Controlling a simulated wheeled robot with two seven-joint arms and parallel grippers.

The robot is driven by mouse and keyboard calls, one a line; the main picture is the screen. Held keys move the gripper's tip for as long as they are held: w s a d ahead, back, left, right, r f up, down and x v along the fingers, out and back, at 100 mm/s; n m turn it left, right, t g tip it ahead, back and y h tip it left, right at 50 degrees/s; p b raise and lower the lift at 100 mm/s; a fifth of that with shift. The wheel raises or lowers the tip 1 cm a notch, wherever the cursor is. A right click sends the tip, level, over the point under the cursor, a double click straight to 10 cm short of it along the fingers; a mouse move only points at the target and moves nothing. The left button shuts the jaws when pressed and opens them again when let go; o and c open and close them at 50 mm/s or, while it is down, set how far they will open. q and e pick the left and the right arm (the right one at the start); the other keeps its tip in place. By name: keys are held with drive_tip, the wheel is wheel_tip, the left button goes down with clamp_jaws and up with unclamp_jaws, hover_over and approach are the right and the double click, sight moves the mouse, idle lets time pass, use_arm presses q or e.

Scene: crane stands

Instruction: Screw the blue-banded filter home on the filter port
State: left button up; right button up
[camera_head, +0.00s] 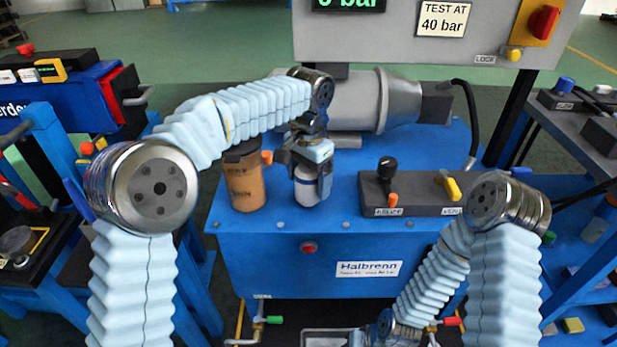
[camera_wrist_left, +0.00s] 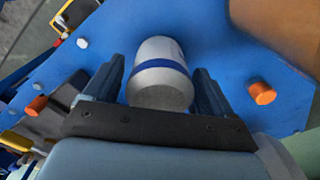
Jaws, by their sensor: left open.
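The blue-banded filter (camera_head: 307,188) is a white cylinder at the front of the blue bench, right of a brown canister. In the left wrist view the filter (camera_wrist_left: 160,78) shows its blue band and its grey end, between the two dark fingers. My left gripper (camera_head: 312,168) is open around it, with a visible gap at the right finger in the wrist view (camera_wrist_left: 160,88). I cannot make out the filter port or whether the filter is seated on it. My right arm bends down at the lower right, and its fingers do not show.
The brown canister (camera_head: 245,182) stands close left of the filter. An orange knob (camera_wrist_left: 262,93) is close to the right finger in the wrist view. A grey control block (camera_head: 420,194) with levers sits to the right. A grey motor housing (camera_head: 350,100) lies behind.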

use_arm(q)
drive_tip(key=n, duration=1)
drive_tip(key=shift+n, duration=0.3)
drive_tip(key=n, duration=1)
drive_tip(key=c, duration=1.2)
drive_tip(key=m, duration=0.4)
drive_tip(key=shift+m, duration=0.6)
